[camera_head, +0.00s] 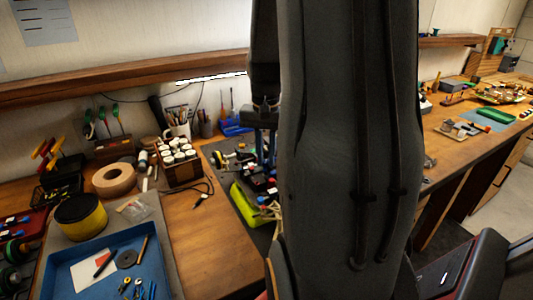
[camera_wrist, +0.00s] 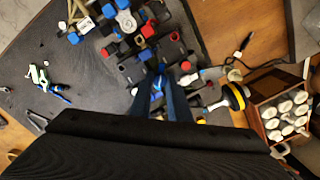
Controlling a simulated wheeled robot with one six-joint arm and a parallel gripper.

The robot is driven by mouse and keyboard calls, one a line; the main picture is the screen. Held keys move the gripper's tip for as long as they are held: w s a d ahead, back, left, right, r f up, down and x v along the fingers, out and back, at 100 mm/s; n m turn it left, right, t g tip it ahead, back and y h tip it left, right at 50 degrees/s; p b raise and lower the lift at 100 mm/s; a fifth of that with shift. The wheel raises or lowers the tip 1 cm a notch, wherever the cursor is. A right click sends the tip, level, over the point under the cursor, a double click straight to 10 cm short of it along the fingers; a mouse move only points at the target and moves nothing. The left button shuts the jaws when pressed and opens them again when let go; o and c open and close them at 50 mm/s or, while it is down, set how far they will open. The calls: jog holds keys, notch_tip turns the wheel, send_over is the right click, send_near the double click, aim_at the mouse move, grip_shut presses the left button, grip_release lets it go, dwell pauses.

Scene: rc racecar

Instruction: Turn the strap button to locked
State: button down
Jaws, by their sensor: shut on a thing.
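The dark racecar chassis (camera_wrist: 128,48), with red and blue parts, lies on a grey mat in the wrist view. It shows partly in the head view (camera_head: 262,178) behind my arm. My gripper (camera_wrist: 160,84) points down at the chassis, its two blue-grey fingers close together. They are shut on a small blue part (camera_wrist: 158,86) at the chassis edge, which may be the strap button. The fingers cover most of it, so I cannot tell which way it is turned. In the head view my arm hides much of the chassis, and the fingertips are not clear.
A yellow-and-black wheel-like part (camera_wrist: 236,97) lies right of the fingers. A wooden rack of white-capped jars (camera_head: 179,162) stands nearby. A lime-green piece (camera_head: 245,200) lies at the mat's front left. A blue tray (camera_head: 70,270) holds small parts. Bare wood (camera_head: 205,235) lies between tray and mat.

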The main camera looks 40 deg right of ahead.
aim_at(266, 161)
jog(key=m+p, duration=0.1)
jog(key=m, duration=0.4)
jog(key=shift+r+m, duration=0.1)
jog(key=shift+m, duration=0.2)
jog(key=m, duration=0.4)
jog(key=shift+m+p, duration=0.35)
jog(key=shift+m, duration=0.05)
jog(key=c, duration=1.7)
grip_release()
jog(key=shift+o, duration=0.2)
jog(key=shift+r+b, duration=1)
jog(key=shift+r, duration=2.85)
